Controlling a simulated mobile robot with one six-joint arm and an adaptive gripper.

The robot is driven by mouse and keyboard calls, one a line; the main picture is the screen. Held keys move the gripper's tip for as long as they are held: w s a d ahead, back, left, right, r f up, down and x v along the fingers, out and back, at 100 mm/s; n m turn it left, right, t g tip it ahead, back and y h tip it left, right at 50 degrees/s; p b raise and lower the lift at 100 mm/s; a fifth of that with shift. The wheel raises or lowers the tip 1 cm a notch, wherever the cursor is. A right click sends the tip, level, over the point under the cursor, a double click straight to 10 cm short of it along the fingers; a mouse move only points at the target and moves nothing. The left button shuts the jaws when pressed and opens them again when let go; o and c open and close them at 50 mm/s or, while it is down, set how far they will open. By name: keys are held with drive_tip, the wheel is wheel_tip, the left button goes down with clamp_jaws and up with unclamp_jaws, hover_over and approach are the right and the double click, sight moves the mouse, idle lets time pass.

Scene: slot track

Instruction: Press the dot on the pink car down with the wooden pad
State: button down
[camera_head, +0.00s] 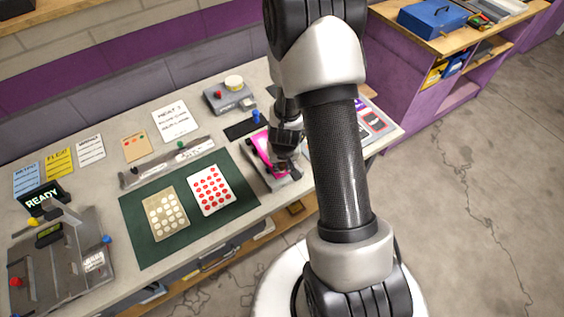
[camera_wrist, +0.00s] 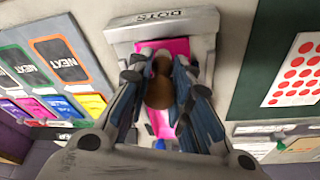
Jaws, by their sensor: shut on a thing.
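My gripper (camera_head: 284,166) is over the pink car (camera_head: 262,150) at the right part of the bench. In the wrist view my gripper (camera_wrist: 161,68) is shut on the brown wooden pad (camera_wrist: 159,93). The pink car (camera_wrist: 159,124) lies below the pad, in a grey holder (camera_wrist: 120,34) marked DOTS. The pad and fingers cover the middle of the car. I cannot see a dot on the car, nor whether the pad touches it.
A green mat (camera_head: 142,236) with a sheet of red dots (camera_head: 211,190) and a sheet of pale dots (camera_head: 165,213) lies left of the holder. A grey box with a red button (camera_head: 228,98) stands behind. Cards marked NEXT (camera_wrist: 60,58) lie on the holder's other side.

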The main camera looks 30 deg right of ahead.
drive_tip(key=shift+f+b, duration=0.35)
drive_tip(key=shift+f, duration=0.1)
idle(1.3)
drive_tip(key=shift+r, duration=0.1)
wheel_tip(320, 180, up, 7)
drive_tip(key=p, duration=0.7)
drive_tip(key=shift+w, duration=0.1)
idle(0.4)
